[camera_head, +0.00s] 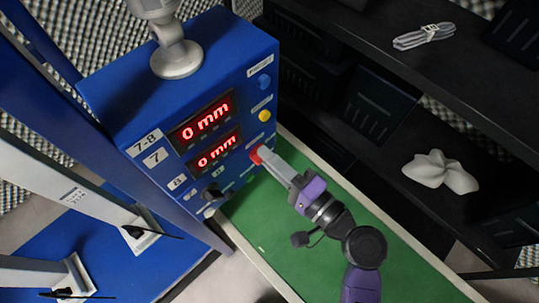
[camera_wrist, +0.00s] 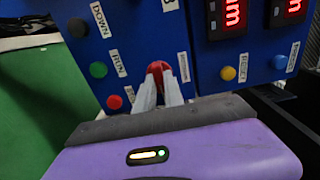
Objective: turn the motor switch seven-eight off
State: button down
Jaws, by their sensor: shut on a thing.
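The blue control box (camera_head: 180,100) carries the label 7-8 (camera_head: 146,142) and two red displays, both reading 0 mm. A red switch knob (camera_head: 256,155) sits on its front face. The knob also shows in the wrist view (camera_wrist: 157,67), with white labels on both sides of it, too blurred to read. My gripper (camera_head: 262,156) is shut on the red knob. In the wrist view its two fingertips (camera_wrist: 160,84) are on either side of the knob and hide its lower part. The knob's exact turn angle is hard to tell.
A yellow button (camera_head: 265,116) and a blue button (camera_head: 264,81) are nearby on the box. Black (camera_wrist: 77,28), green (camera_wrist: 98,70) and red (camera_wrist: 114,102) buttons lie left of the knob in the wrist view. Dark shelves (camera_head: 380,110) stand to the right.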

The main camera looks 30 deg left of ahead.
dwell(0.3)
jog(key=c, duration=1.4)
grip_release()
jog(key=shift+c, duration=0.2)
jog(key=v, duration=0.8)
jog(key=shift+b, duration=0.4)
jog(key=shift+a, duration=0.1)
